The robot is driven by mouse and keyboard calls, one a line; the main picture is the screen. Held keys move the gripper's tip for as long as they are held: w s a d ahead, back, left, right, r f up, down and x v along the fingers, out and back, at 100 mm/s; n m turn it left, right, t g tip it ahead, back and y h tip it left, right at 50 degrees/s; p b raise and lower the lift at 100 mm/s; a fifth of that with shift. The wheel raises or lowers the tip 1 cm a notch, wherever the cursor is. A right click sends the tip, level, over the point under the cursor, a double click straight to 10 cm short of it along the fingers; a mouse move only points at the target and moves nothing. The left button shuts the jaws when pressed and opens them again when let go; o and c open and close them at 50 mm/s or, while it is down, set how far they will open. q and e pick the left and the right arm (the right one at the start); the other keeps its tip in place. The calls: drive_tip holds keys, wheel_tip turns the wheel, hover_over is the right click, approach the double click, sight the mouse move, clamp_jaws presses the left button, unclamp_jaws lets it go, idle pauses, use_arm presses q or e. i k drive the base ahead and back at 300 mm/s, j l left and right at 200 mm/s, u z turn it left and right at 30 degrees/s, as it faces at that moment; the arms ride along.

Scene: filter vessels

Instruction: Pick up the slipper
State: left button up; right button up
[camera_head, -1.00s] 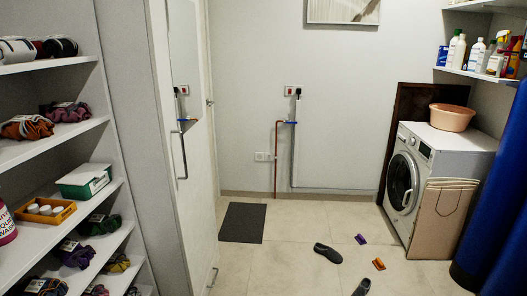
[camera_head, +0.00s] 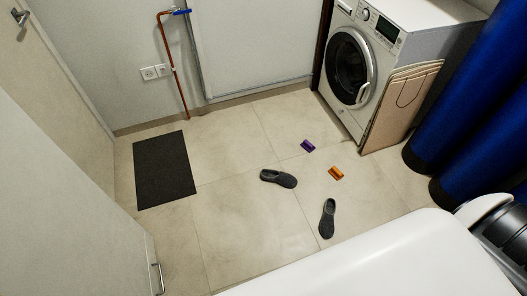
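Two dark grey slippers lie apart on the tiled floor. One slipper (camera_head: 278,178) lies roughly crosswise near the middle of the view. The other slipper (camera_head: 327,218) lies closer to me and to the right, pointing lengthwise, just beyond the white part of my own body at the bottom. Nothing touches either slipper. Neither of my grippers shows in this view, so I cannot see whether they are open or shut.
A purple item (camera_head: 308,146) and an orange item (camera_head: 336,173) lie on the floor near the slippers. A dark mat (camera_head: 164,168) lies to the left. A washing machine (camera_head: 385,60), a folded tan board (camera_head: 398,105) and blue hanging fabric (camera_head: 450,90) bound the right. Floor between is clear.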

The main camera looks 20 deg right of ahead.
sight(285, 180)
drive_tip(key=i+l+u, duration=0.15)
drive_tip(key=i, duration=2.25)
drive_tip(key=i+z, duration=0.1)
drive_tip(key=z, duration=0.75)
drive_tip(key=i+j+z, duration=0.1)
drive_tip(key=z, duration=0.3)
drive_tip(key=i+j+z, duration=0.1)
drive_tip(key=z, duration=0.35)
drive_tip(key=j+z, duration=0.15)
drive_tip(key=z, duration=0.25)
